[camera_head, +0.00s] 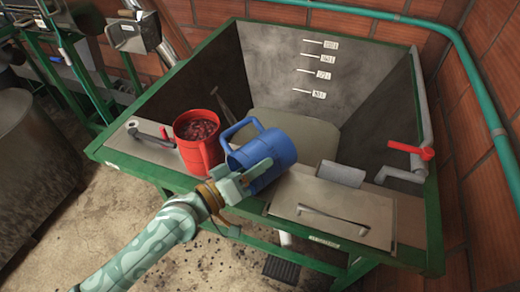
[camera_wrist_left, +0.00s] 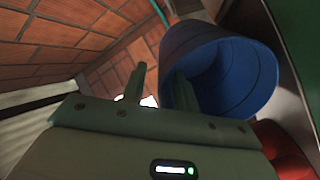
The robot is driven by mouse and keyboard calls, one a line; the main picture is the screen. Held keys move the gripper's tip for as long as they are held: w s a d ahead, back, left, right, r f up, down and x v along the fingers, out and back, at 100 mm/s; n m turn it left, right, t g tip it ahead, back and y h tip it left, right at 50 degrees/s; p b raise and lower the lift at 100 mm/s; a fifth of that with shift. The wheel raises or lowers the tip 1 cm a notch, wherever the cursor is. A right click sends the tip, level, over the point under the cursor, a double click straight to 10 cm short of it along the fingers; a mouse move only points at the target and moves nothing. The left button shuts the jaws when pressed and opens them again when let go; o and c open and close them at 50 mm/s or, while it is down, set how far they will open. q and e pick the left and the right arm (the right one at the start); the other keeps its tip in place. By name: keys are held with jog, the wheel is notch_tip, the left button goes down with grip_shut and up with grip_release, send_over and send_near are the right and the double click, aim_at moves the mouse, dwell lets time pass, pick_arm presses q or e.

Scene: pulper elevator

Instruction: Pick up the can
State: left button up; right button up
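The blue can (camera_head: 268,150), a mug-like vessel with a loop handle, is at the front ledge of the grey tank, beside the red can. It looks tipped, with its mouth towards my left gripper (camera_head: 255,178). In the left wrist view the blue can (camera_wrist_left: 240,75) fills the upper right, with its hollow mouth facing the camera. My left gripper (camera_wrist_left: 158,85) is at its rim. The fingers are apart, one overlapping the can's mouth; whether it touches the wall cannot be told. The red can (camera_head: 200,140) holds dark red fruit. My right gripper is not in view.
The green-framed tank (camera_head: 370,110) has a flat metal cover (camera_head: 335,208) with a handle at the front right. A pipe with a red valve lever (camera_head: 412,150) is at the right. A grey lever (camera_head: 148,137) lies on the left ledge. Brick walls stand behind.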

aim_at(273, 143)
pick_arm(q)
jog(key=x, duration=0.3)
jog(key=shift+f, duration=0.15)
grip_shut()
